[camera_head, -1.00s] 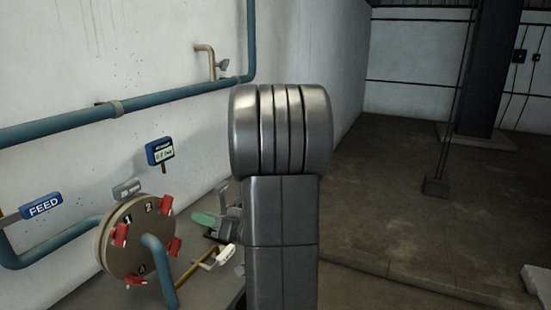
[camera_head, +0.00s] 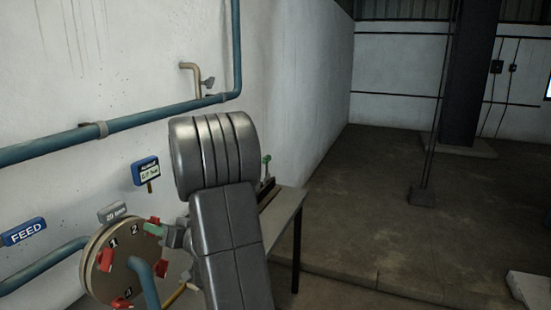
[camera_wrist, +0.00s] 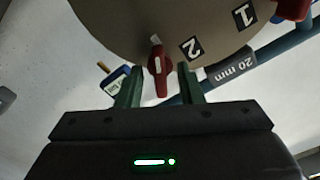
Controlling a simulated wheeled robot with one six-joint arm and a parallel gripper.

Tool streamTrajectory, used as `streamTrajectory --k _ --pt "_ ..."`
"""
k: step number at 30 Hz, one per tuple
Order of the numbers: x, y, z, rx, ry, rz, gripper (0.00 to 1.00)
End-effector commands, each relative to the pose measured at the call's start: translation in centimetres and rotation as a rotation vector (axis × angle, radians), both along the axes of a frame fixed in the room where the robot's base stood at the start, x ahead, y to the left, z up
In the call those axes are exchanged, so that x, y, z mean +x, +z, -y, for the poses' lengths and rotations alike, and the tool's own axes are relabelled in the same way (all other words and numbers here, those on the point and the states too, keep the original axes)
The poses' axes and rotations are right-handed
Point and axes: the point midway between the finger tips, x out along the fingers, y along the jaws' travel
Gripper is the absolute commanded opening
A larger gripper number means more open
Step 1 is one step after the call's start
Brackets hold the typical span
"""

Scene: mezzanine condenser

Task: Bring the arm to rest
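My gripper (camera_head: 153,230) is at the right edge of the round flanged disc (camera_head: 97,262) on the blue pipe, partly hidden behind my arm in the head view. The wrist view shows its two green fingers (camera_wrist: 160,72) apart, with visible gaps around a red clamp (camera_wrist: 158,68) between them. I cannot tell if a finger touches the clamp. The clamp sits near the number 2 on the disc's face, which also shows in the wrist view (camera_wrist: 150,18). My arm stands upright, leaning left, in the middle of the head view.
A blue pipe (camera_head: 60,144) runs along the left wall. A FEED sign (camera_head: 24,232) and a small blue-framed sign (camera_head: 146,171) stand near the disc. A table (camera_head: 287,222) with a green-topped fitting (camera_head: 266,160) is behind my arm. The floor to the right is largely clear.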

Motion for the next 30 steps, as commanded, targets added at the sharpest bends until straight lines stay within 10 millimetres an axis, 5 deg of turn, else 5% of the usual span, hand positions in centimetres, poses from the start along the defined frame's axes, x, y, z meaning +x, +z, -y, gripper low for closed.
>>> streamTrajectory --k 11,30 --pt "-0.1 0.0 0.5 0.0 -0.003 0.001 0.34" --pt "-3.7 -0.1 9.2 0.0 -0.004 0.0 0.34"
